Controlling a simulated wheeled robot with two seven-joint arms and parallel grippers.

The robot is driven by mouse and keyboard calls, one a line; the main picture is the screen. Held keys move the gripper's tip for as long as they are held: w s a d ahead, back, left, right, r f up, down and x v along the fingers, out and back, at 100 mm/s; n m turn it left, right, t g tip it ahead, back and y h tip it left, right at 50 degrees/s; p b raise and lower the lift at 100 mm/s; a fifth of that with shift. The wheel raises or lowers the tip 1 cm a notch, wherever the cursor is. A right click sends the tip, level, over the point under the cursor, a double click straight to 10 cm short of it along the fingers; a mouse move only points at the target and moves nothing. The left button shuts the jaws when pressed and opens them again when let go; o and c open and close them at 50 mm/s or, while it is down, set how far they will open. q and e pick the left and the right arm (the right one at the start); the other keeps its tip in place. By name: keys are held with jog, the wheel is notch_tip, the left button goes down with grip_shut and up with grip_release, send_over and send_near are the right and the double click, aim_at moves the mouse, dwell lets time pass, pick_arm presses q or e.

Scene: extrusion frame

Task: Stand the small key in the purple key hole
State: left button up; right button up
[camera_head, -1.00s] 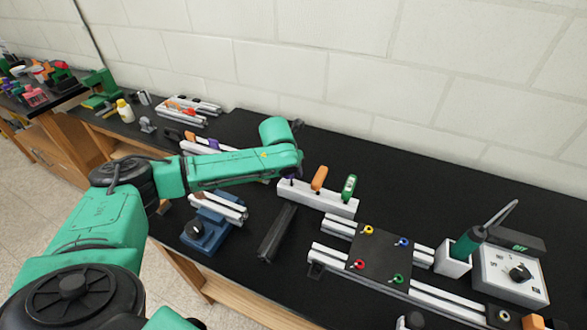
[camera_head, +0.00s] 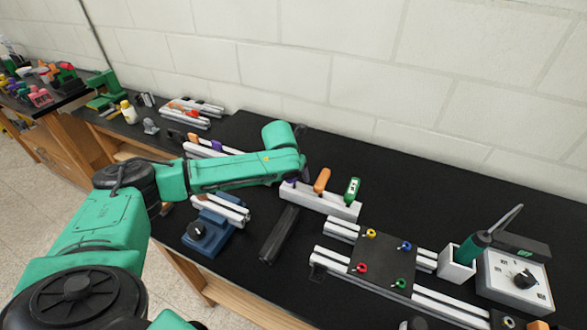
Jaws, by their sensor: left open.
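A purple piece (camera_head: 291,181) shows at the left end of a pale rail (camera_head: 325,204), right below my left gripper (camera_head: 296,172). The gripper is open, pointing down, and its fingers are mostly hidden behind the wrist. Whether they touch the purple piece I cannot tell. An orange-handled tool (camera_head: 321,180) and a green one (camera_head: 352,190) stand upright in the same rail. Another purple piece (camera_head: 216,146) shows on a rail farther left, partly behind my forearm. I cannot make out the small key or the purple hole for certain. My right gripper is not in view.
A blue fixture (camera_head: 212,230) carries a short rail at the left front. A dark bar (camera_head: 279,234) lies beside it. A black plate (camera_head: 383,259) with coloured rings sits on rails, right of centre. A soldering station (camera_head: 514,279) stands at the right. The back right tabletop is clear.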

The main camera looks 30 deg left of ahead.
pick_arm(q)
jog(key=b+v, duration=0.1)
jog(key=v, duration=1.3)
jog(key=shift+b, duration=0.3)
jog(key=shift+s, duration=0.1)
